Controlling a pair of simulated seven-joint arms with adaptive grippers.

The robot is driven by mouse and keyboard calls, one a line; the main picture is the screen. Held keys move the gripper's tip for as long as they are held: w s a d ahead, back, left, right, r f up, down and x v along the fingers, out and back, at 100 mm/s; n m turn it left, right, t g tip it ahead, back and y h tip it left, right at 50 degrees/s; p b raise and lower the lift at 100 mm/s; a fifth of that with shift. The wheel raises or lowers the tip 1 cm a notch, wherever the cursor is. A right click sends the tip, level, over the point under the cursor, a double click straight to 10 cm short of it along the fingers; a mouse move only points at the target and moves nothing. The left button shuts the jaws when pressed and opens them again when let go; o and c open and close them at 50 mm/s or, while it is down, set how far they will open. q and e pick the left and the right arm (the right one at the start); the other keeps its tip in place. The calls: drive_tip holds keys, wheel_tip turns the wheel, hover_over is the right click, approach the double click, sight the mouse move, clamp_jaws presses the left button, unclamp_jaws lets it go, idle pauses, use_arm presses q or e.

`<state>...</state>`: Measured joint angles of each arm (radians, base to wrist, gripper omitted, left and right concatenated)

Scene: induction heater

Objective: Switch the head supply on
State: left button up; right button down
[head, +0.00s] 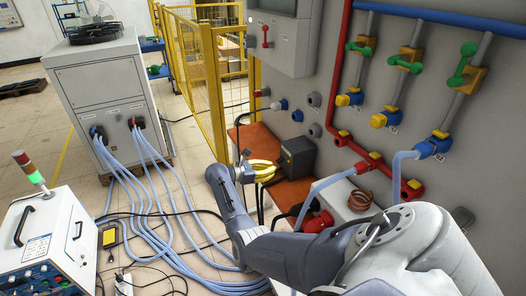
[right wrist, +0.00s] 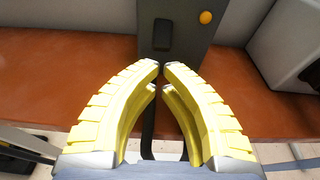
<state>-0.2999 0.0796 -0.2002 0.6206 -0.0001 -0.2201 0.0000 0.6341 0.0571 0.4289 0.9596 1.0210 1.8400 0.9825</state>
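A dark grey box (head: 297,157) sits on the brown shelf against the wall panel. In the right wrist view its front face (right wrist: 178,62) carries a black rocker-like switch (right wrist: 162,34) and an orange round button or lamp (right wrist: 206,17). I cannot read whether the switch is on or off. My right gripper (head: 276,170), with yellow ribbed fingers, is in front of the box. In the right wrist view the fingertips (right wrist: 159,68) are brought together, with nothing held, just below the switch. Contact with the box cannot be told. My left gripper is not in view.
The brown shelf (head: 250,136) runs under the box. A white box with a copper coil (head: 360,200) and a red connector (head: 318,222) stand to the right. Red pipe and valves cover the wall. A yellow fence (head: 216,95) is behind; blue hoses (head: 190,235) lie on the floor.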

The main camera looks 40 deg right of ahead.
sight(283, 167)
drive_tip(key=shift+x, duration=1.55)
drive_tip(key=shift+a+r+y, duration=0.1)
drive_tip(key=shift+a+y, duration=0.05)
drive_tip(key=shift+y, duration=0.25)
